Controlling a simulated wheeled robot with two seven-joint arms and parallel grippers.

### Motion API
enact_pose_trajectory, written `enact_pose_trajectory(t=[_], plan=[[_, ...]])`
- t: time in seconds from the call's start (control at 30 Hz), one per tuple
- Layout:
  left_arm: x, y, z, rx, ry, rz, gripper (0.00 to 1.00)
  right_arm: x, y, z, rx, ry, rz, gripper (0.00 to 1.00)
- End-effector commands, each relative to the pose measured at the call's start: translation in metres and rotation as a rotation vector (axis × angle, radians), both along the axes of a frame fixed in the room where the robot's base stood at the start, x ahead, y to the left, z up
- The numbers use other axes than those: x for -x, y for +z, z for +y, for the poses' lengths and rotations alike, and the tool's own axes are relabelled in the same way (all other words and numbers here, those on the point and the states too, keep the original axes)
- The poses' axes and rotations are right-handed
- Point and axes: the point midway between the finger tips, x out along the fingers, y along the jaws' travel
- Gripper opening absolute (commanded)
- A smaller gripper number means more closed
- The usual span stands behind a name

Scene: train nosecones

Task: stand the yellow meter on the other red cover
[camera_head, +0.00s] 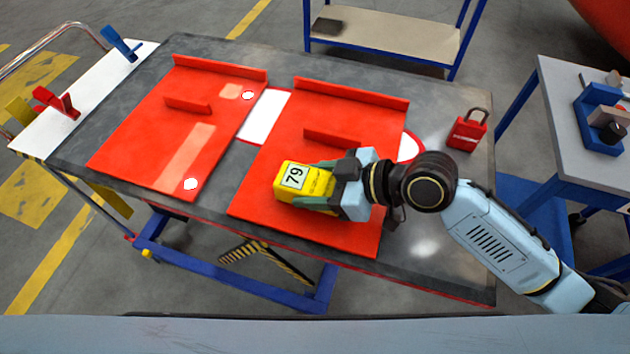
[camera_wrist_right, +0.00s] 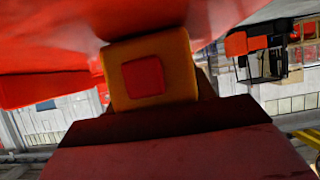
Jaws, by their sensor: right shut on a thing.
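The yellow meter (camera_head: 305,183), with "79" on its display, is at the right red cover (camera_head: 325,225), over its front left part. My right gripper (camera_head: 328,190) is shut on the meter from the right. I cannot tell whether the meter touches the cover. In the right wrist view, the meter's yellow-orange end with a red square (camera_wrist_right: 150,72) shows close up beyond the dark gripper part (camera_wrist_right: 170,125). The left red cover (camera_head: 140,150) lies flat on the table with no meter on it. My left gripper is not in view.
Both covers lie on a dark grey table (camera_head: 440,185) and have raised red ridges. A red padlock (camera_head: 467,130) stands at the right. A white side shelf (camera_head: 90,85) holds coloured clamps. A blue-legged side table (camera_head: 590,150) is further right.

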Motion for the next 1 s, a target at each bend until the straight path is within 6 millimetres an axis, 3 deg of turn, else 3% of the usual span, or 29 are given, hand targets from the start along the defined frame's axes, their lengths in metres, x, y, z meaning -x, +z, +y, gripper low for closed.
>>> enact_pose_trajectory(t=[0.1,0.13,0.3,0.73,1.0], plan=[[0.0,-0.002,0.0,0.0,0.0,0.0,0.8,0.0,-0.001,0.0,-0.002,0.0,-0.002,0.15],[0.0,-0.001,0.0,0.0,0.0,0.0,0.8,0.0,-0.002,0.0,0.0,0.0,0.0,0.57],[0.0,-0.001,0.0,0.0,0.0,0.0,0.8,0.0,-0.001,0.0,0.0,0.0,0.0,0.76],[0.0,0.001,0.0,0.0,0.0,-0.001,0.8,0.0,0.002,0.0,0.0,0.0,0.0,0.76],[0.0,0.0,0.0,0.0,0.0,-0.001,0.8,0.01,0.019,-0.034,0.004,0.0,-0.002,0.76]])
